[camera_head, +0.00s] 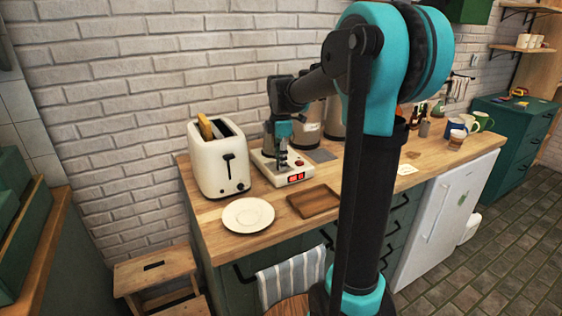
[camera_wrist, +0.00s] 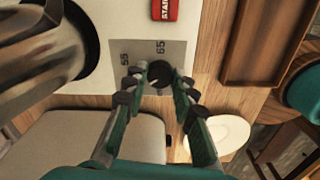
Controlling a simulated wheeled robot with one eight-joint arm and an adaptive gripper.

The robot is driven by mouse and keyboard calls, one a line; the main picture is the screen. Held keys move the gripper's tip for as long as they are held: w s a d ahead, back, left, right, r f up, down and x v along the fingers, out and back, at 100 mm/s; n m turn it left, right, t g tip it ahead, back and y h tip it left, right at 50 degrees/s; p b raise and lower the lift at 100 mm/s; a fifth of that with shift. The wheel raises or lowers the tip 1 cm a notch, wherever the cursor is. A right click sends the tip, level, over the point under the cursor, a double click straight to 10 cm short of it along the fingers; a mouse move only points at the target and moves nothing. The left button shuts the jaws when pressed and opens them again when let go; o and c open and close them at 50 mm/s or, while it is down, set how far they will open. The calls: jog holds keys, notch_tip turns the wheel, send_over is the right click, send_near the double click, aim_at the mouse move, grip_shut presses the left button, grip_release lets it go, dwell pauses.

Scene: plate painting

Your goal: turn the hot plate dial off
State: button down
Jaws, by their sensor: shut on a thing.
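My gripper (camera_wrist: 160,80) is closed around the dial, one finger on each side. In the head view, my gripper (camera_head: 282,163) reaches down onto the hot plate's top and hides the dial. The red START switch (camera_wrist: 165,9) is beside the scale plate.
A white toaster (camera_head: 217,165) with bread stands close left of the hot plate. A white plate (camera_head: 248,214) and a wooden tray (camera_head: 314,202) lie in front. Metal vessels (camera_head: 309,125) stand behind. Mugs (camera_head: 457,125) are at the counter's right end.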

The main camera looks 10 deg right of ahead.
jog(key=n, duration=0.5)
jog(key=shift+n, duration=0.3)
jog(key=n, duration=0.5)
jog(key=shift+n, duration=0.4)
jog(key=c, duration=1.2)
grip_release()
jog(key=shift+r, duration=0.1)
notch_tip(320, 180, up, 12)
jog(key=shift+f, duration=0.1)
